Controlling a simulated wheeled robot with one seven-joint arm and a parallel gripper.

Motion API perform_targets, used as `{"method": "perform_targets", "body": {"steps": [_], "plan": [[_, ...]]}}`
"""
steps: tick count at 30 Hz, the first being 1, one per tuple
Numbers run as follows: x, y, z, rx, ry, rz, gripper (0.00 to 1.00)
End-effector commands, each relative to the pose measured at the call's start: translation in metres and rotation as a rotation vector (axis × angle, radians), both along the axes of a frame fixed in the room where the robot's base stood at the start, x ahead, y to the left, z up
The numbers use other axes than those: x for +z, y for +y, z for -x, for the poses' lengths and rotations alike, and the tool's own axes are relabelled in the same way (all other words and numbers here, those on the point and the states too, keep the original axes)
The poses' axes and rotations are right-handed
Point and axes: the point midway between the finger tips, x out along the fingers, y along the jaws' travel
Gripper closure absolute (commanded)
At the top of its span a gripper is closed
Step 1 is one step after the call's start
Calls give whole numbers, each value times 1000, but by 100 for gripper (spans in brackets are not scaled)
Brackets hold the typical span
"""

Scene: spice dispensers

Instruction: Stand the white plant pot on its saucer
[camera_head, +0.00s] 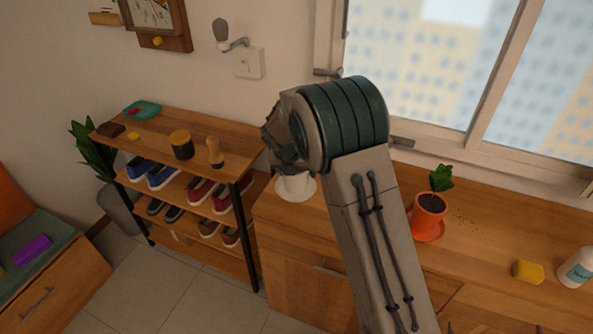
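The white plant pot (295,185) is at the left end of the wooden cabinet top, partly hidden by my arm. It looks upright. A pale saucer (297,199) shows around and below its base; whether the pot rests fully on it cannot be told. My gripper (286,165) is right above the pot, at or very close to its rim. Its fingers are dark and mostly hidden by the wrist, so I cannot see whether they are open or shut on the pot.
An orange pot with a plant (429,213) stands on an orange saucer to the right. A yellow sponge (527,271) and a white bottle (577,268) are farther right. Loose soil lies beside the orange pot.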

Motion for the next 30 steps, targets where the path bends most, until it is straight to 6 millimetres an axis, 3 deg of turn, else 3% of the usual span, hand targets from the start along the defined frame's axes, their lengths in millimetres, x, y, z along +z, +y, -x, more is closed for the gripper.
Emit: {"method": "perform_targets", "body": {"steps": [1, 2, 14, 30], "plan": [[-1, 0, 0, 0, 1, 0, 11], [-1, 0, 0, 0, 1, 0, 3], [7, 1, 2, 0, 0, -1, 3], [100, 19, 37, 1, -1, -1, 3]]}}
